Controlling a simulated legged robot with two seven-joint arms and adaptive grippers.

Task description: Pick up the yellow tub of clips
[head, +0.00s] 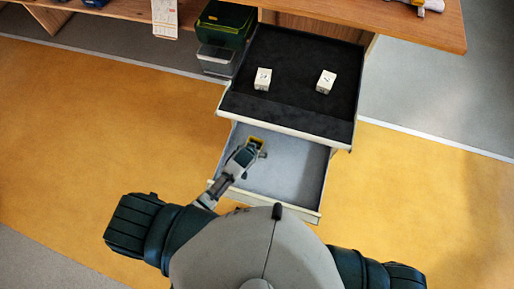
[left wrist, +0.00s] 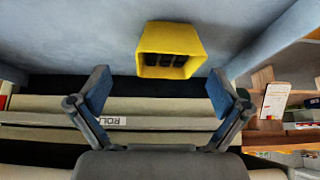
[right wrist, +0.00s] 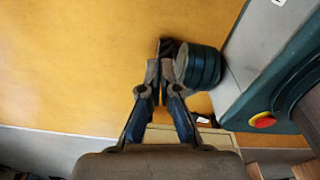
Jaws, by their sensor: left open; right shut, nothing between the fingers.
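The yellow tub (left wrist: 170,33) sits in the open lower drawer (head: 290,172), near its far left corner. Several dark clips show inside it in the left wrist view. In the head view the tub (head: 257,138) is partly hidden by my left gripper (head: 252,152). My left gripper also shows in the left wrist view (left wrist: 158,92), open, with its fingers spread. The tub lies just beyond the fingertips, a little right of the middle between them, with no visible contact. My right gripper (right wrist: 158,85) is shut and empty above the orange floor, well away from the drawer.
A wooden desk top (head: 410,28) is above. Dark bins (head: 222,30) stand left of the drawers. The lower drawer's right side is clear.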

